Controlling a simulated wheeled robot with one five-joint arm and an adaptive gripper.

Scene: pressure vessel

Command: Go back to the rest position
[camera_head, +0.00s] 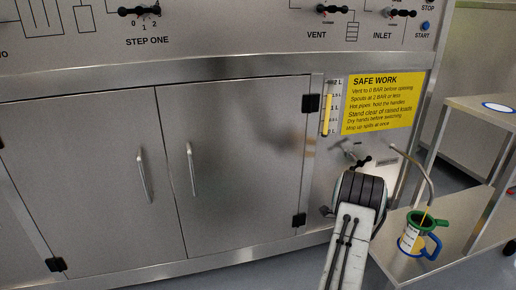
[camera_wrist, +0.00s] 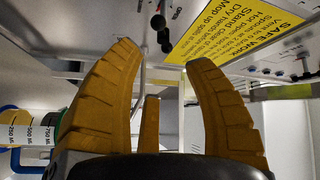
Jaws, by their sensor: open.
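In the head view my arm reaches up from the bottom to the panel's lower right. Its dark wrist covers my gripper there. In the wrist view my gripper (camera_wrist: 162,58) is open, with yellow-brown fingers spread wide and nothing between them. A black-tipped valve lever (camera_head: 358,158) sits on the panel just above my wrist; black knobs (camera_wrist: 160,30) show beyond the fingers, near the word OPEN. A jug (camera_head: 412,240) with a green rim and blue handle stands under the bent spout (camera_head: 420,170). A thin yellow line runs between them. The jug (camera_wrist: 40,132) is left in the wrist view.
The steel vessel cabinet (camera_head: 85,180) with two shut doors fills the left. A yellow safety sign (camera_head: 380,100) and a level gauge (camera_head: 328,110) with yellow in it are above my wrist. A steel side table (camera_head: 470,235) stands at right, close to my arm.

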